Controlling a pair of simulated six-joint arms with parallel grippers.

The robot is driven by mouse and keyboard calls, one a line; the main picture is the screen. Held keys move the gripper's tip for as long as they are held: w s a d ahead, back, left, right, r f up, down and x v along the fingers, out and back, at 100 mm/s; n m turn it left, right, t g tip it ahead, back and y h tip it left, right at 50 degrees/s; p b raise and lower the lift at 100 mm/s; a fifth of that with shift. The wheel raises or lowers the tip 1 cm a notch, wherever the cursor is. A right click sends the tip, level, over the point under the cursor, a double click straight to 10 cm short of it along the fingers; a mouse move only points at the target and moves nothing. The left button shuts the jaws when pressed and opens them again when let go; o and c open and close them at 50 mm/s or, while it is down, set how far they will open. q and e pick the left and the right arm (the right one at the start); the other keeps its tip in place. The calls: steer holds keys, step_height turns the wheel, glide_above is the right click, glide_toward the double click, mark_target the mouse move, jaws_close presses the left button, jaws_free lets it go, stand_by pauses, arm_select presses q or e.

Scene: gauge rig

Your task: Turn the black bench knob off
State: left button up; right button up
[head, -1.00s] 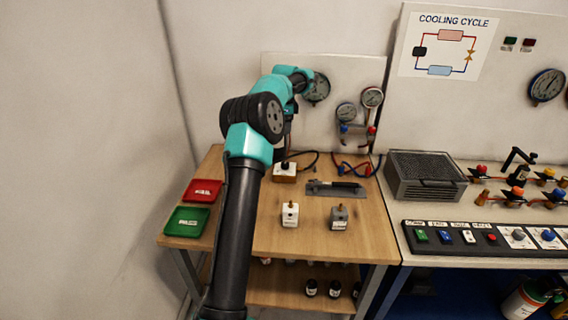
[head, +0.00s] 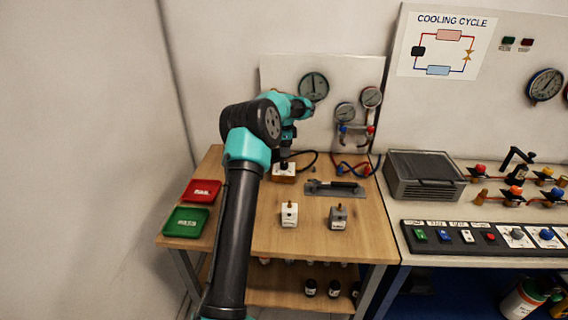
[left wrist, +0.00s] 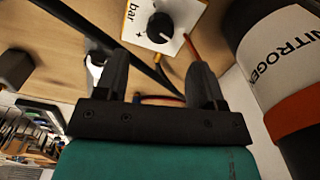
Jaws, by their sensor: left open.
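The black bench knob (left wrist: 160,26) sits on a white-topped box marked "bar" and "+" in the left wrist view. In the head view this box (head: 284,175) stands at the back of the wooden bench, with the knob mostly hidden by my left arm. My left gripper (left wrist: 159,78) is open, its two black fingers apart with nothing between them. The knob lies ahead of the fingertips, in line with the gap. In the head view the left gripper (head: 286,155) points down over the box. My right gripper is not in view.
A nitrogen cylinder (left wrist: 275,60) stands close to the right in the left wrist view. Hoses run beside the box. Red (head: 201,190) and green (head: 186,222) trays lie left.

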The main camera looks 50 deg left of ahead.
mark_target(284, 163)
arm_select(q)
step_height(284, 163, down, 7)
steer(key=shift+f, duration=0.2)
stand_by(0.3)
steer(key=c, duration=0.9)
